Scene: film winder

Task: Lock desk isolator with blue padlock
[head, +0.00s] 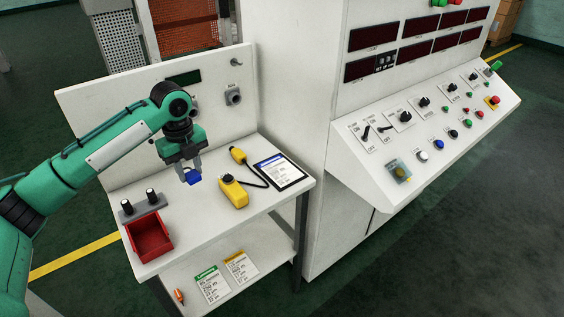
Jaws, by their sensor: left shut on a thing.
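My left gripper (187,170) is shut on the blue padlock (193,176) and holds it above the small white side table (205,215). The padlock's shackle is hidden between the fingers. A small grey device (233,97) is fixed to the side table's back panel. I cannot tell from the labels which of these is the isolator. My right gripper is out of view.
On the side table are a red bin (149,237), a yellow handheld unit (233,192) with a black cable, and a dark-framed tablet or sheet (279,172). Two black-and-white knobs stand behind the bin. Cards (212,284) lie on the lower shelf. The desk's switches protrude.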

